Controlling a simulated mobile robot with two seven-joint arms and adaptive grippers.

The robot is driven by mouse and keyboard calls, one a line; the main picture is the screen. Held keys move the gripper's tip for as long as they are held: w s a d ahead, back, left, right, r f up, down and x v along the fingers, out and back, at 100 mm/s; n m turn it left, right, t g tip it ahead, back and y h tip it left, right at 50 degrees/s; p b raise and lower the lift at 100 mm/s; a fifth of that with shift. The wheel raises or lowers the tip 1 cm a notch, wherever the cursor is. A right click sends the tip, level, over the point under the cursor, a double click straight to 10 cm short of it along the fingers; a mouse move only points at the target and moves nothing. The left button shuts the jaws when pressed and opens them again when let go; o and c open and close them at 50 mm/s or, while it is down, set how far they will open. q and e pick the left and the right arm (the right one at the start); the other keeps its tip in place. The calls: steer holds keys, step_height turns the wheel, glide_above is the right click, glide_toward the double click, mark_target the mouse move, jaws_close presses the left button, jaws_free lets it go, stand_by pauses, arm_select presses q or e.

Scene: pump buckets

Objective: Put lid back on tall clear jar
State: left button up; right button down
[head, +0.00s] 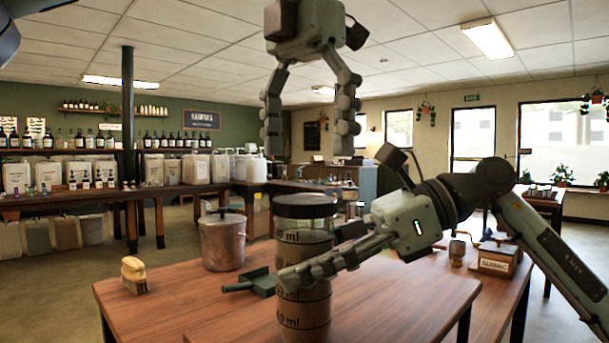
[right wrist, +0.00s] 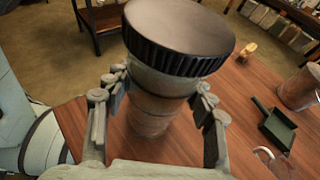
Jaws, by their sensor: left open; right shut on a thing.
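The tall clear jar (head: 304,246) with dark volume marks stands upright over the front table, its base near the lower frame edge. A black ribbed lid (head: 305,205) sits level on its top; I cannot tell how tightly. My right gripper (head: 312,268) is shut on the jar's body, one finger across its near side. In the right wrist view the fingers flank the jar (right wrist: 155,108) below the wide lid (right wrist: 178,35). My left gripper (head: 308,150) is open and empty, pointing down directly above the lid, with a gap between them.
A metal pot (head: 222,240), a wooden brush (head: 133,273) and a dark green dustpan (head: 256,283) are left of the jar on the wooden table (head: 165,310). A small labelled box (head: 496,260) stands at right. The table's left front is clear.

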arm_select(q)
steer(key=shift+r, duration=1.2)
arm_select(e)
steer(key=shift+c, duration=2.4)
jaws_free()
steer(key=v, duration=1.2)
